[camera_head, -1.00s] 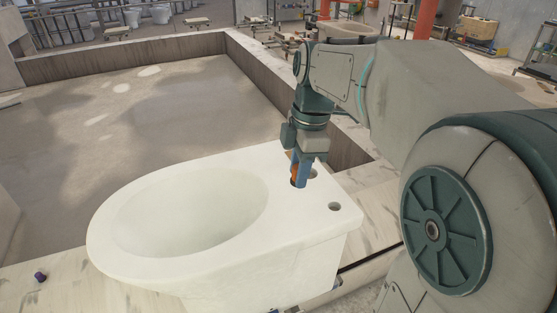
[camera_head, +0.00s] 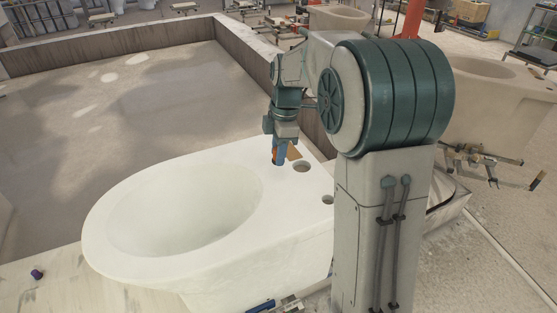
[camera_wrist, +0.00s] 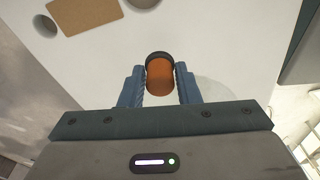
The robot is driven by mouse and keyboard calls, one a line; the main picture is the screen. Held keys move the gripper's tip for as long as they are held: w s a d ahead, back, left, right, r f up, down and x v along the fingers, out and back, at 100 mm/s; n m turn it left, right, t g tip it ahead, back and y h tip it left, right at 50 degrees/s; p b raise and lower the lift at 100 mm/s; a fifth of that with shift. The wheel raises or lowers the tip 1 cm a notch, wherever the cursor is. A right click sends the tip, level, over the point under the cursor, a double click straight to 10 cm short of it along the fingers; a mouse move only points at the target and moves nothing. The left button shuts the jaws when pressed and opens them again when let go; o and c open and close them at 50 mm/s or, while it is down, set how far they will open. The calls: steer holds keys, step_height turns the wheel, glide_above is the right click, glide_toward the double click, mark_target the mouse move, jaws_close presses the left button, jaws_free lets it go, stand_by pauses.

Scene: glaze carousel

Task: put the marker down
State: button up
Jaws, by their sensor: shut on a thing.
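My gripper (camera_head: 279,157) points down over the rear deck of the white toilet bowl (camera_head: 130,262), left of the holes. In the wrist view my gripper (camera_wrist: 160,82) has its blue fingers on both sides of the marker (camera_wrist: 160,77), an orange cylinder with a dark end, and is shut on it. The white ceramic (camera_wrist: 215,55) lies behind the marker. I cannot tell whether the marker's far end touches the ceramic. In the head view the fingers mostly hide the marker.
A flat brown patch (camera_wrist: 85,14) lies on the deck near a round hole (camera_wrist: 45,25). A small purple piece (camera_head: 37,274) sits on the pale slab at left. A blue tool (camera_head: 262,306) lies at the bowl's front. Other ceramic basins stand behind at right.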

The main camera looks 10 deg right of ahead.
steer(key=shift+f, duration=1.95)
steer(key=shift+f, duration=0.2)
steer(key=o, duration=0.9)
steer(key=shift+o, duration=0.2)
